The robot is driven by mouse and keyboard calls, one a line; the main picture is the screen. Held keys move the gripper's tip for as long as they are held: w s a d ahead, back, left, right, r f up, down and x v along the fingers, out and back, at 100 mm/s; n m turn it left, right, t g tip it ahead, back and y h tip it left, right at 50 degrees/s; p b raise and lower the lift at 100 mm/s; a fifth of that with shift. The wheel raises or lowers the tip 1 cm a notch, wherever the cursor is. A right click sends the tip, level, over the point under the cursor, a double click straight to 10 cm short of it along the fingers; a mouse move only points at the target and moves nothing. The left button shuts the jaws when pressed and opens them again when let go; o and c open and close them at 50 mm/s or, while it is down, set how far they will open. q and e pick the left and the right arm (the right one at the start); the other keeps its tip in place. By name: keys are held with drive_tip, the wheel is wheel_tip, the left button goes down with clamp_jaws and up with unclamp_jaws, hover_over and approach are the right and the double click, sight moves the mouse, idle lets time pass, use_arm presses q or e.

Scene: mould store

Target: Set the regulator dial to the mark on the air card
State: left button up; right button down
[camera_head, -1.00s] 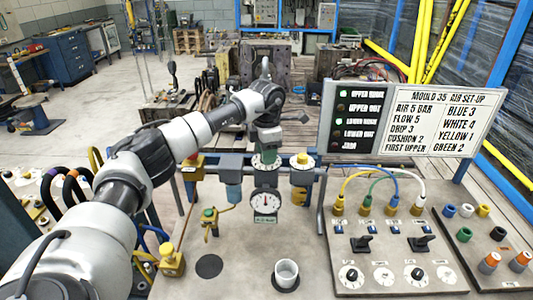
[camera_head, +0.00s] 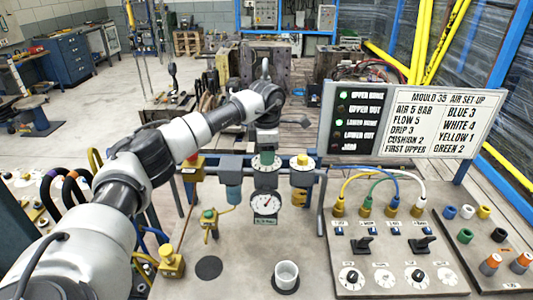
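The regulator dial (camera_head: 266,160) is a green-rimmed knob on top of the middle unit of the air line. My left gripper (camera_head: 267,148) points straight down onto it and appears closed around its top; the fingers are small and partly hidden. Below hangs a round white gauge (camera_head: 265,203), its needle pointing up and to the right; its numbers are too small to read. The air card (camera_head: 443,122), headed MOULD 35 AIR SET-UP, stands at the right and reads AIR 5 BAR among other lines. My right gripper is not in view.
A yellow-topped unit (camera_head: 302,165) stands close right of the regulator. A lamp board (camera_head: 357,118) adjoins the card. A panel with levers and knobs (camera_head: 392,262) is at front right. A white cup (camera_head: 286,274) stands on the bench front. A green-yellow valve (camera_head: 209,217) is left of the gauge.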

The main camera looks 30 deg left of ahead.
use_arm(q)
drive_tip(key=o, duration=0.4)
wheel_tip(320, 180, up, 11)
drive_tip(key=b, duration=0.2)
drive_tip(key=shift+f, duration=0.1)
idle(0.5)
